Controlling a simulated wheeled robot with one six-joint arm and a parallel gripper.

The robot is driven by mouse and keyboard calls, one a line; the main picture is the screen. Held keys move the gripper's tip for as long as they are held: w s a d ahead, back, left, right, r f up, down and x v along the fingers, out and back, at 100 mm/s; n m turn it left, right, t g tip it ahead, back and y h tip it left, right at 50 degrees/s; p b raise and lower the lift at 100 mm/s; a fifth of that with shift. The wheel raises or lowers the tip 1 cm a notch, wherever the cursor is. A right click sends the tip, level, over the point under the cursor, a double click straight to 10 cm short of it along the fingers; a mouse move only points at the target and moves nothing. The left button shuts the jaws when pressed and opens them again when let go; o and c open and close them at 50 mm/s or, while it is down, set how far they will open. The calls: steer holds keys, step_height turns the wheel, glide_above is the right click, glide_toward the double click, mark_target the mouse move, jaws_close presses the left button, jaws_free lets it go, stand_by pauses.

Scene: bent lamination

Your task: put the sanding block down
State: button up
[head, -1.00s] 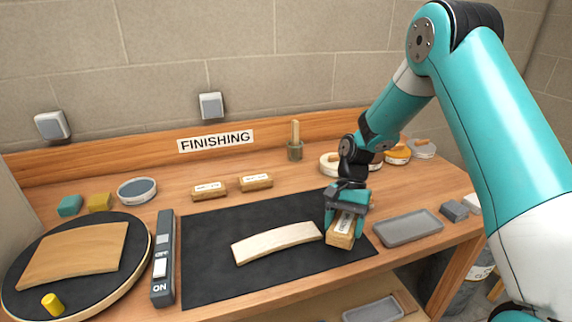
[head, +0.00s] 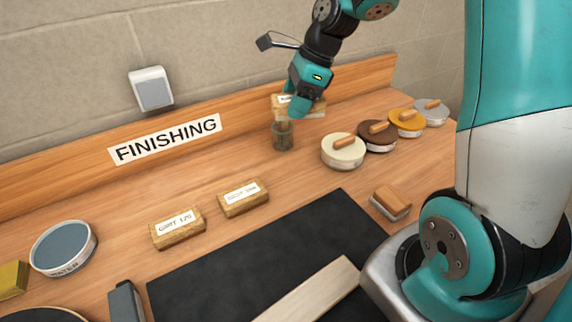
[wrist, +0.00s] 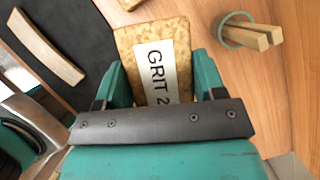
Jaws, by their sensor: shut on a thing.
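My gripper (head: 303,98) is shut on a sanding block (wrist: 170,32), tan and speckled, with a white label that reads "GRIT 2" before it is cut off by my gripper. In the wrist view the block sits between the two teal fingers. In the head view the held block (head: 315,111) is partly hidden behind my gripper, near the back ledge and the stick cup (head: 283,137). I cannot tell whether it touches the bench. Two similar labelled blocks lie on the bench: one marked GRIT 120 (head: 178,229) and another (head: 243,198).
Several lidded tins, including a cream one (head: 343,152), stand right of the cup. A small wooden-topped block (head: 391,201) lies by the black mat (head: 215,272), which bears a pale curved strip (head: 318,292). Bare bench lies between the labelled blocks and the cup.

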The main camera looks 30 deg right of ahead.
mark_target(288, 177)
step_height(288, 177, down, 20)
steer(key=shift+r+p, duration=0.25)
steer(key=shift+p, duration=0.5)
steer(key=shift+f, duration=0.1)
steer(key=o, duration=0.9)
